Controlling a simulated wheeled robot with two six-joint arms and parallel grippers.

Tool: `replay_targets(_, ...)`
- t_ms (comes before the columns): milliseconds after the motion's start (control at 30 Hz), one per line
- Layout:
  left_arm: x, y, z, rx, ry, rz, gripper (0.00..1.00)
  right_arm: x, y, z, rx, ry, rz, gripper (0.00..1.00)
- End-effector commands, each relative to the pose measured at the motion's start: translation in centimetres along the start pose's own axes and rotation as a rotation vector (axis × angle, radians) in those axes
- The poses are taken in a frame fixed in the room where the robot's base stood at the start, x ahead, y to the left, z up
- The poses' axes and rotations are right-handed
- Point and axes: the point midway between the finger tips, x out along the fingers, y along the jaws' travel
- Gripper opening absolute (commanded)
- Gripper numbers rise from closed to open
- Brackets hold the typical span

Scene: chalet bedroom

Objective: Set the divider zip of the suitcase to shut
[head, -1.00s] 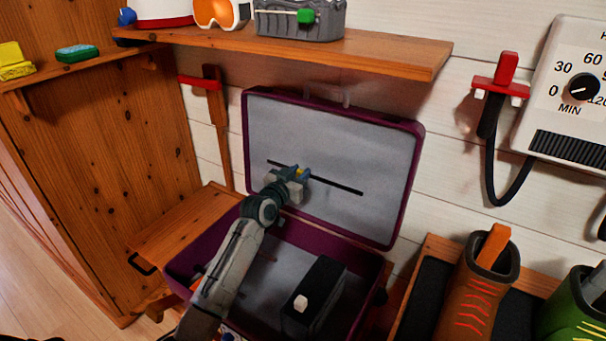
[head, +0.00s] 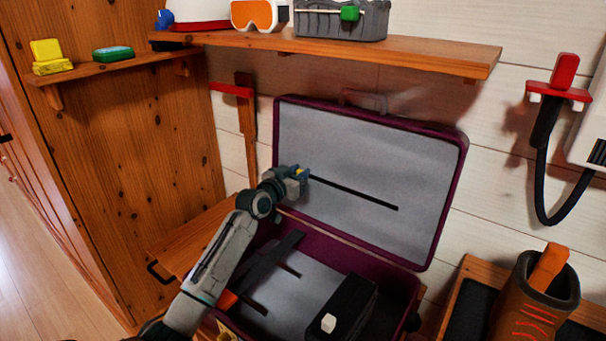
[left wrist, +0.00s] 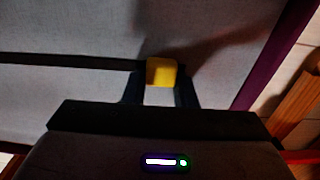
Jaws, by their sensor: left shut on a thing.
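The purple suitcase (head: 452,205) stands open with its lid raised against the wall. A grey divider panel (head: 345,150) fills the lid, and a dark zip track (head: 355,192) runs across it, sloping down to the right. My left gripper (head: 302,174) is at the track's left end, shut on the yellow zip slider (head: 298,171). In the left wrist view the yellow slider (left wrist: 161,72) sits between the fingers (left wrist: 159,92), with the track (left wrist: 70,62) running off to the left and bare panel to the right. My right gripper is not in view.
The suitcase's lower half holds a black box (head: 352,298) with a white knob. A wooden shelf (head: 420,57) hangs above the lid. A brown boot (head: 530,300) stands on a rack at the right. A wooden cabinet (head: 130,180) is at the left.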

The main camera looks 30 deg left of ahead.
Motion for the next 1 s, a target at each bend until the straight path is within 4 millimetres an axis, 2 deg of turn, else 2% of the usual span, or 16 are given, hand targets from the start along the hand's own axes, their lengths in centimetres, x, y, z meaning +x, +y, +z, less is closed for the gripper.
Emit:
replay_targets(167,0.0,-0.2,-0.1,0.004,0.000,-0.003,0.00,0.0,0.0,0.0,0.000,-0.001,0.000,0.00)
replay_targets(200,0.0,-0.2,-0.1,0.005,0.000,-0.003,0.33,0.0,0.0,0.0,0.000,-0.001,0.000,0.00)
replay_targets(300,0.0,-0.2,-0.1,0.004,0.000,-0.003,0.47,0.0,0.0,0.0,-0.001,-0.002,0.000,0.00)
replay_targets(667,-0.6,-0.1,-0.1,0.004,0.000,-0.002,0.47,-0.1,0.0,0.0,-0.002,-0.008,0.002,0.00)
replay_targets(767,-1.9,-0.2,-0.1,0.006,-0.001,-0.002,0.47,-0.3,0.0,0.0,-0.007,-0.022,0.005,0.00)
replay_targets(1000,-6.4,-0.2,-0.1,0.009,-0.003,-0.002,0.47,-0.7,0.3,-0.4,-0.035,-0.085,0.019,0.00)
